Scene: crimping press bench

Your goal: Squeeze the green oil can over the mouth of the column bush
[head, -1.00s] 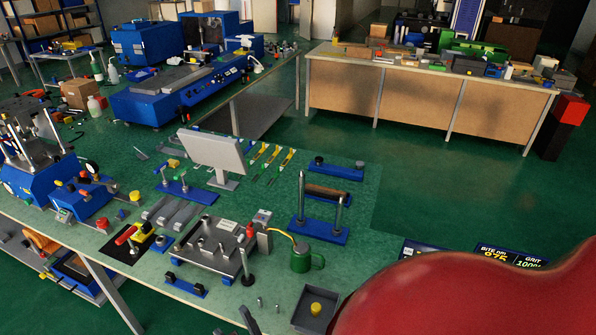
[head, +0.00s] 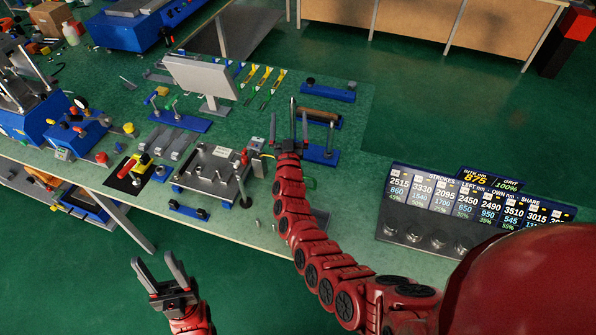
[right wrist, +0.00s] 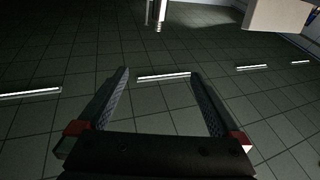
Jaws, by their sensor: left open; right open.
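A die plate with several short posts (head: 213,170) stands to the left of the arm; I cannot tell which part is the column bush. My right gripper (head: 288,126) is open near the blue two-post stand, its fingers pointing away. In the right wrist view the open gripper (right wrist: 163,100) has nothing between its fingers. My left gripper (head: 160,272) is open and empty, in front of the bench edge.
A grey monitor (head: 202,77) stands behind the die plate. The blue stand (head: 320,156) has upright posts close to my right gripper. A number display (head: 470,200) is at the right. A red-handled tool (head: 128,168) lies left of the plate.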

